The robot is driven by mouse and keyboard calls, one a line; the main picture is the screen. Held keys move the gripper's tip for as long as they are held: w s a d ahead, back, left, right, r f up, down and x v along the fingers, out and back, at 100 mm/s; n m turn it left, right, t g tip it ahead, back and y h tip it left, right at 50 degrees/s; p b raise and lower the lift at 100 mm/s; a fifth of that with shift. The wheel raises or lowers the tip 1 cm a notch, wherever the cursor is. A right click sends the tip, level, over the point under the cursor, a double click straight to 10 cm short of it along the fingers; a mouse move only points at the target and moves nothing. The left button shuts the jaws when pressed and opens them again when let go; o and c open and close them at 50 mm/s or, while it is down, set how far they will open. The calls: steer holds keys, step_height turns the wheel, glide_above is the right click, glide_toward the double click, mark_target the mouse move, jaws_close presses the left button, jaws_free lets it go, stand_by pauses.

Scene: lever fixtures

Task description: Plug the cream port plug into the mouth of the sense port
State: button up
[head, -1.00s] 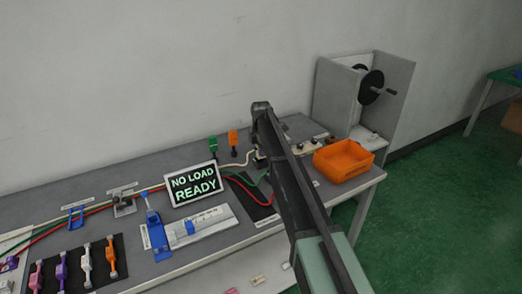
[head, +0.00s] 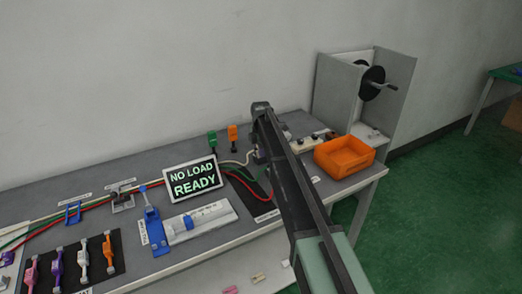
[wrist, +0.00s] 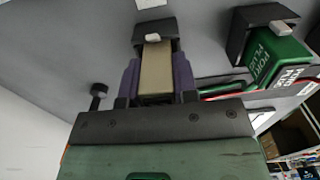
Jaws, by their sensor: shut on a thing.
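In the wrist view, my gripper (wrist: 156,70) has its purple fingers on both sides of a tan, cream-coloured block, which looks like the cream port plug (wrist: 156,68), and is shut on it. The plug's far end meets a dark block-shaped housing (wrist: 140,34) with a small pale piece on top. I cannot tell whether the plug is inside the housing's mouth or only against it, nor whether this housing is the sense port. In the head view my arm hides the gripper and plug.
A green labelled plug (wrist: 276,60) lies at a similar dark housing (wrist: 237,35) on the right in the wrist view. The head view shows an orange bin (head: 344,157), a "NO LOAD READY" sign (head: 193,181), a red cable (head: 240,177) and a grey crank stand (head: 333,105).

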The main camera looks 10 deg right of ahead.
steer(key=shift+f, duration=0.2)
steer(key=o, duration=1)
step_height(320, 180, up, 11)
steer(key=p, duration=1.1)
steer(key=shift+r, duration=0.1)
steer(key=shift+f, duration=0.2)
